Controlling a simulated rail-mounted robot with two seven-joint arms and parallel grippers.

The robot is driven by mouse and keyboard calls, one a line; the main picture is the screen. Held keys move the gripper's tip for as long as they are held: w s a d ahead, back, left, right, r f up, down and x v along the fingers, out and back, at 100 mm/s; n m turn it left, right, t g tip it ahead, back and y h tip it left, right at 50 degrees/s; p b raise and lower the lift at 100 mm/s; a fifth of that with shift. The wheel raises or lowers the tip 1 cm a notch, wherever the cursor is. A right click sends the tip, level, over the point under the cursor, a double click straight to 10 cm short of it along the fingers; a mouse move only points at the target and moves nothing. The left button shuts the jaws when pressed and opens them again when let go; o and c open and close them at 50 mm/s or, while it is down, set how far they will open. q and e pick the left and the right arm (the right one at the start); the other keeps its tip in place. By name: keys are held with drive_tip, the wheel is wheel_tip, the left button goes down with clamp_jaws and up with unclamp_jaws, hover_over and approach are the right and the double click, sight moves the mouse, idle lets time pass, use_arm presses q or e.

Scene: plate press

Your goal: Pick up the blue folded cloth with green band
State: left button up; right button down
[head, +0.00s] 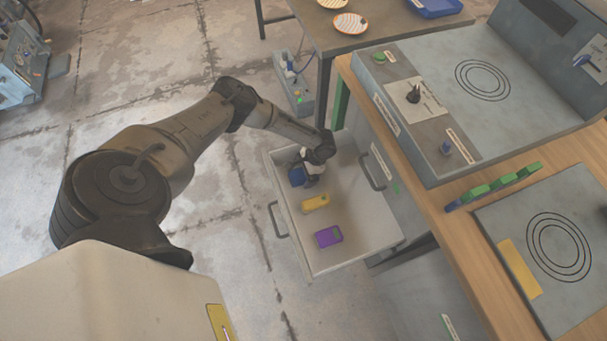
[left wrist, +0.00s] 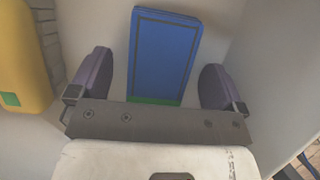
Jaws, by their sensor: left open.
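The blue folded cloth (head: 296,176) lies at the far end of an open drawer in the head view, partly hidden by my left gripper. In the left wrist view the blue cloth (left wrist: 163,52) shows a green band (left wrist: 155,101) at its near end. My left gripper (head: 309,178) is inside the drawer over the cloth. In the left wrist view its two fingers (left wrist: 155,84) are open, one on each side of the cloth, with a gap on both sides. My right gripper is not in view.
The open drawer (head: 365,242) also holds a yellow item (head: 315,202) and a purple item (head: 329,236). The yellow item (left wrist: 22,58) has a green patch and lies left of the gripper in the wrist view. Drawer walls stand close around. A workbench (head: 440,218) with a press is at right.

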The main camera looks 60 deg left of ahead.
use_arm(q)
drive_tip(key=shift+f, duration=0.25)
idle(0.3)
drive_tip(key=c, duration=1)
